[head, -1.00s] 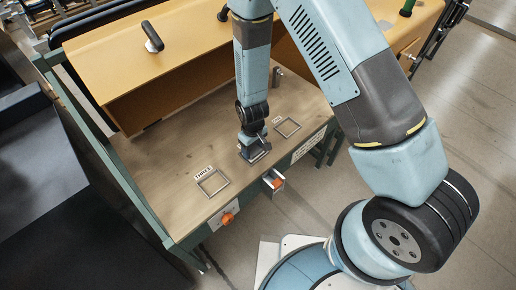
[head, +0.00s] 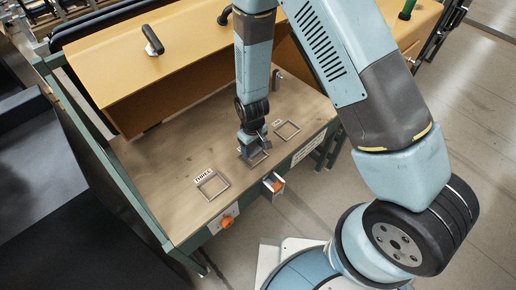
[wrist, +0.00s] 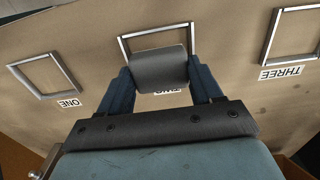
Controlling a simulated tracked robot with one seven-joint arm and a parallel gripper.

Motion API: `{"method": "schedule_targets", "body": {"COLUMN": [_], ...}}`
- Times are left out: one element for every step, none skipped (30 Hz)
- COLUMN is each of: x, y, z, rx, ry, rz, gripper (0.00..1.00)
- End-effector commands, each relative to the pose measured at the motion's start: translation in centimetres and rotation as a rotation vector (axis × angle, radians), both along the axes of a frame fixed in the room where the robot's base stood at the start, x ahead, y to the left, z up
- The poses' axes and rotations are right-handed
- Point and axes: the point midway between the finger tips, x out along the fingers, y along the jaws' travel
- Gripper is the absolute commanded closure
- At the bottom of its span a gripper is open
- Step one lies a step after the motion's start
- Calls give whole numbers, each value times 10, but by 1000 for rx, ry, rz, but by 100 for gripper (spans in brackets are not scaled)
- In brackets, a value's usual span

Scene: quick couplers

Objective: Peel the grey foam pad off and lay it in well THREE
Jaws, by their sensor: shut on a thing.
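The grey foam pad (wrist: 158,69) is between the two blue fingers of my gripper (wrist: 161,78) in the wrist view. The fingers are shut on its sides. The pad covers part of the well TWO frame (wrist: 153,31) and its label, and appears raised off the table. In the head view my gripper (head: 254,146) is just above the middle well, and the pad is hard to make out there. Well THREE (head: 201,190) is an empty square metal frame to the left; it also shows at the right of the wrist view (wrist: 268,40).
Well ONE (head: 298,126), another empty frame, lies to the right. An orange knob (head: 227,221) and a small open drawer (head: 277,187) are on the bench front. A yellow housing (head: 150,75) stands behind. The wooden top between the wells is clear.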

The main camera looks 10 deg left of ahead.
Motion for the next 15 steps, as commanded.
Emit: {"method": "schedule_targets", "body": {"x": [0, 0, 0, 0, 0, 0, 0, 0, 0, 0, 0, 1, 1, 0, 0], "y": [0, 0, 0, 0, 0, 0, 0, 0, 0, 1, 1, 1, 1, 1, 0], "z": [0, 0, 0, 0, 0, 0, 1, 2, 3, 5, 6, 9, 11, 13, 15], "rx": [0, 0, 0, 0, 0, 0, 1, 1, 1, 2, 2, 2, 2, 2, 1], "ry": [0, 0, 0, 0, 0, 0, -1, -1, -1, -1, -1, -2, -1, -1, -1], "rz": [0, 0, 0, 0, 0, 0, 0, 0, 0, 0, 0, 0, 0, 0, 0], "gripper": [72, 72, 72, 72, 72, 72, 72, 72, 72, 72, 72, 72, 72, 72, 72]}}
